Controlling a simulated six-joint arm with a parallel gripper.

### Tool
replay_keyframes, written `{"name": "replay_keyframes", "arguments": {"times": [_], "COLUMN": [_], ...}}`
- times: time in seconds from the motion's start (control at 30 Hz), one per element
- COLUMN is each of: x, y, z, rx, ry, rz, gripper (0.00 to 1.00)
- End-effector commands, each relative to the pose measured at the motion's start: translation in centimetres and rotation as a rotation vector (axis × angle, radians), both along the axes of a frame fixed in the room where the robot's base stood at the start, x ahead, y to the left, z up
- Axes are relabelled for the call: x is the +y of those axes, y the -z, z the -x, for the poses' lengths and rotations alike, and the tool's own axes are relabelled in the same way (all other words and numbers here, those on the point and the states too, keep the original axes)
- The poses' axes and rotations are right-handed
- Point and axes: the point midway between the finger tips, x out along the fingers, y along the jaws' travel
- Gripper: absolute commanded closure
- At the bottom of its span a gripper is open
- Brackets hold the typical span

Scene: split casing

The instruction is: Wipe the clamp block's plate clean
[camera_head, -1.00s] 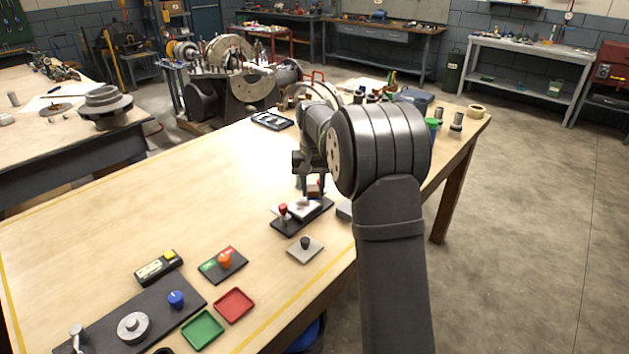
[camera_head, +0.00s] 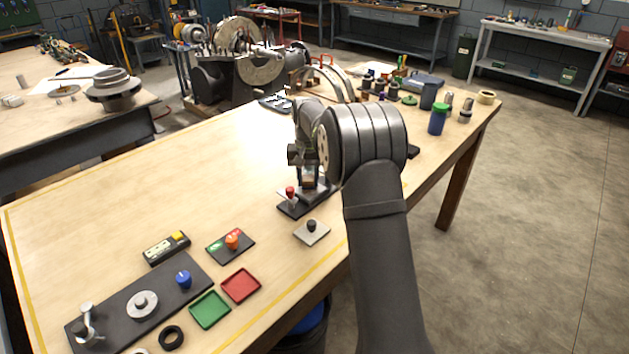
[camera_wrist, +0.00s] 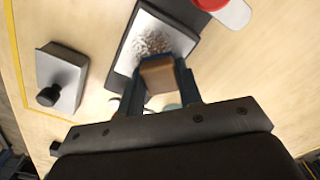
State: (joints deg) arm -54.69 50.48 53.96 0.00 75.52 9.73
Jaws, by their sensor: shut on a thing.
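The clamp block (camera_head: 291,207) has a dark base, a red knob (camera_head: 290,192) and a pale plate. In the wrist view its plate (camera_wrist: 173,39) carries a patch of brown specks (camera_wrist: 153,42) near the middle. My gripper (camera_head: 308,181) is over the plate in the head view and hides much of it. In the wrist view my gripper (camera_wrist: 162,91) is shut on a small brown block (camera_wrist: 158,75). The brown block overlaps the plate's near part, beside the specks. I cannot tell whether it touches the plate.
A grey plate with a black knob (camera_head: 311,231) lies close by in front. Red (camera_head: 241,285) and green (camera_head: 210,309) trays and an orange-knobbed panel (camera_head: 231,246) are at the front left. A blue, green-lidded jar (camera_head: 438,119) stands at the back right. The table's left middle is clear.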

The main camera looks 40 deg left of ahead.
Motion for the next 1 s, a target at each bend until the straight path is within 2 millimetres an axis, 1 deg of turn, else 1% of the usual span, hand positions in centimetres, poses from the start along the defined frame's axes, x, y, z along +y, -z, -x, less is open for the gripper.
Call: {"name": "replay_keyframes", "arguments": {"times": [0.23, 0.3, 1.0], "x": [2.3, 1.3, -5.1], "y": [0.1, 0.0, 0.1], "z": [0.0, -0.1, 0.0], "rx": [0.001, 0.001, 0.001], "ry": [0.000, 0.002, 0.002], "rz": [0.001, 0.001, 0.003], "gripper": [0.89, 0.89, 0.89]}}
